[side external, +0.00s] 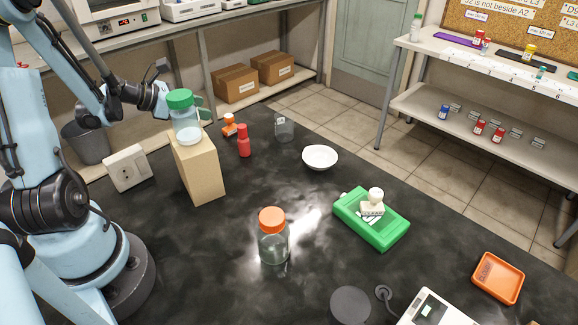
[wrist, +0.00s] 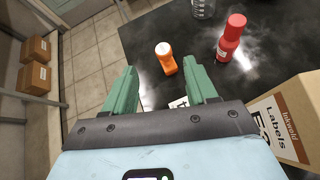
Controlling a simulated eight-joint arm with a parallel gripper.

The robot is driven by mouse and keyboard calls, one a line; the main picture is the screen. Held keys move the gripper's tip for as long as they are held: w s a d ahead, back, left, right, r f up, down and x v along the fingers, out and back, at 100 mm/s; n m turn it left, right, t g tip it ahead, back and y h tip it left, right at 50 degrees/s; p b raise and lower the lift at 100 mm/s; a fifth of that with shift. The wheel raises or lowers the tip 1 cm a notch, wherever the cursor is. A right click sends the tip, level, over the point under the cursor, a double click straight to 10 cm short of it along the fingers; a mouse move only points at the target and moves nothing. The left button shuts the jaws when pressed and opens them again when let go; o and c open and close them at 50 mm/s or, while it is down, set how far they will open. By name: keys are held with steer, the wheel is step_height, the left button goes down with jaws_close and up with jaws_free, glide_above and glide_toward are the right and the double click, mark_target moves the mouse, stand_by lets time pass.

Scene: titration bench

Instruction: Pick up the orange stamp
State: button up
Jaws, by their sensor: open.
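The orange stamp (side external: 229,125) is on the dark bench, near its far edge, beside the red bottle. In the wrist view the orange stamp (wrist: 165,62) has a pale rounded top and appears just beyond the gap between my fingertips. My gripper (wrist: 163,80) is open with green fingers, and nothing is held between them. In the side view my gripper (side external: 203,108) is partly hidden behind the green-lidded jar. The fingers look apart from the stamp; their exact height above the bench is hard to tell.
A red bottle (wrist: 232,38) stands right of the stamp. A tall labels box (side external: 198,170) bears a green-lidded jar (side external: 186,118) close to my gripper. A glass container (side external: 284,130) and a white dish (side external: 320,157) are farther right. A white stamp (side external: 373,206) sits on a green case (side external: 372,232).

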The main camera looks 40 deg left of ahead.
mark_target(229, 115)
steer(key=shift+n, duration=0.7)
steer(key=x, duration=1.1)
steer(key=shift+d+f, duration=0.2)
steer(key=shift+f, duration=0.15)
steer(key=c, duration=1)
steer(key=shift+c, duration=0.2)
steer(key=shift+r, duration=0.15)
